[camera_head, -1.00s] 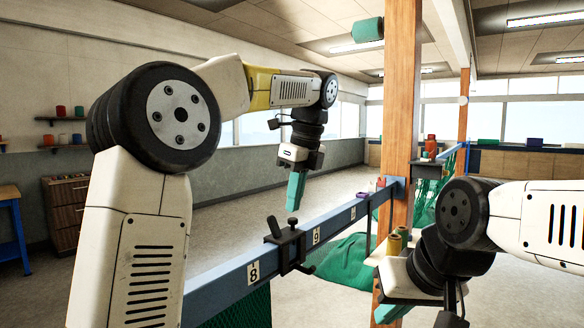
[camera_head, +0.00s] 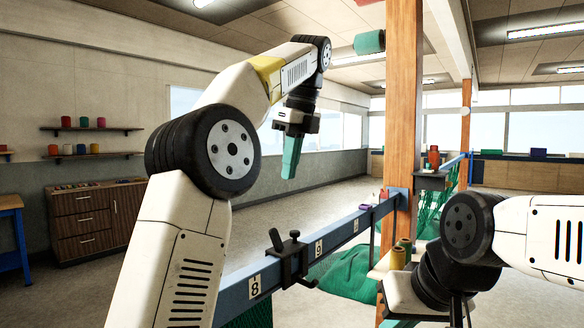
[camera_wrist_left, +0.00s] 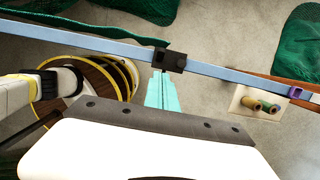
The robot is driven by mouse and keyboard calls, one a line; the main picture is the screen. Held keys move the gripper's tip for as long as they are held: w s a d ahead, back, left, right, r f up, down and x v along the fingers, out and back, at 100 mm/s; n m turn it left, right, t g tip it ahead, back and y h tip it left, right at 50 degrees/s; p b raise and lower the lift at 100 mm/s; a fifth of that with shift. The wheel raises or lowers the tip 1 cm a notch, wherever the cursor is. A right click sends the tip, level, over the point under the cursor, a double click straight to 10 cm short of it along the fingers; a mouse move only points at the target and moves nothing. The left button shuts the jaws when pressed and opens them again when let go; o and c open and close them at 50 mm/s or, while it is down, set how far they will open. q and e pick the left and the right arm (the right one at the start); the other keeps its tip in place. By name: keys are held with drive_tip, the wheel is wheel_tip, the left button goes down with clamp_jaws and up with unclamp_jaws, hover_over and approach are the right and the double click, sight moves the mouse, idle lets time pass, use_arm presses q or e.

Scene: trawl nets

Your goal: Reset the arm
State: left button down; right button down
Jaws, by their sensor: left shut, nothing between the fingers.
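My left arm comes in from the left in the head view, raised and bent. Its teal gripper (camera_head: 291,157) hangs fingers down in the air, shut and empty, well above the blue rail. In the left wrist view the same gripper (camera_wrist_left: 160,88) shows its teal fingers together, with the black clamp (camera_wrist_left: 168,60) just beyond them in the picture. My right arm shows at the lower right of the head view; its gripper is out of the frame.
The blue rail (camera_head: 342,236) with numbered tags runs toward a wooden post (camera_head: 403,110). A black clamp (camera_head: 288,257) sits on it. Green netting (camera_head: 345,275) lies behind. Spools (camera_head: 399,255) stand near my right arm. A drawer cabinet (camera_head: 92,222) stands at the left wall.

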use_arm(q)
drive_tip(key=shift+a, duration=0.1)
drive_tip(key=s+a+f+n+t+h, duration=0.2)
drive_tip(key=s+a+f+n, duration=0.4)
drive_tip(key=s+a+n, duration=0.3)
drive_tip(key=s+f+n+t, duration=0.1)
drive_tip(key=s+f+n, duration=0.3)
drive_tip(key=f+n, duration=0.1)
drive_tip(key=s+a+f+n+h, duration=0.1)
drive_tip(key=s+f+n, duration=0.3)
drive_tip(key=f+n, duration=0.1)
drive_tip(key=s+a+f+n+t+h, duration=0.1)
drive_tip(key=s+f+n, duration=0.3)
drive_tip(key=f, duration=0.3)
drive_tip(key=shift+s+n+t, duration=0.3)
drive_tip(key=shift+s+n, duration=0.05)
drive_tip(key=shift+n, duration=0.45)
